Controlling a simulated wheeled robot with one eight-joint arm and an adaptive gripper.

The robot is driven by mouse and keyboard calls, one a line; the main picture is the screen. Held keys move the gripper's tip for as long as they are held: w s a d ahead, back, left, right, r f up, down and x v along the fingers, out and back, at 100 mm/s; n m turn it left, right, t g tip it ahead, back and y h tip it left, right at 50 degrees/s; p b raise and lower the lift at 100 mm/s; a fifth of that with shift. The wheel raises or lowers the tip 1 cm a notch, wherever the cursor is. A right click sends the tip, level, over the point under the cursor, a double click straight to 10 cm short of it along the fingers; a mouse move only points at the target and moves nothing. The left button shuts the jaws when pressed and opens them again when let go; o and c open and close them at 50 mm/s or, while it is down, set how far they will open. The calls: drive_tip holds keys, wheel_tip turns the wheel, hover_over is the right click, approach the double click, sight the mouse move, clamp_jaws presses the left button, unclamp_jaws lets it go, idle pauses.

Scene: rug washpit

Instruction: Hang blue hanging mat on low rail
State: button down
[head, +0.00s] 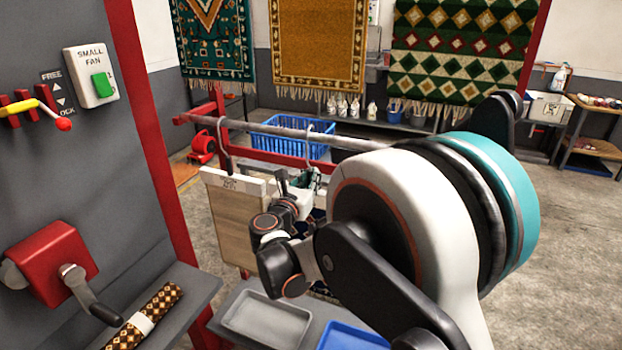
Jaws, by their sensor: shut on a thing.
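The low rail (268,130) is a grey bar running from the left toward the right, where my arm covers its far part. My gripper (301,187) is just below the rail, shut on the top of the blue hanging mat (318,214). Only a small dark blue patterned part of this mat shows; my wrist and arm hide the rest. A grey hook (311,145) rises above my gripper to the rail. Its curved top appears to be at the bar, but I cannot tell whether it bears on it.
A beige mat (236,222) hangs from a hook left of my gripper. A blue basket (283,127) stands behind the rail. A grey tray (266,318) and a blue tray (350,337) lie below. A grey panel with a red crank box (50,262) stands left.

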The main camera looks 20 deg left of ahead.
drive_tip(key=shift+f, duration=0.4)
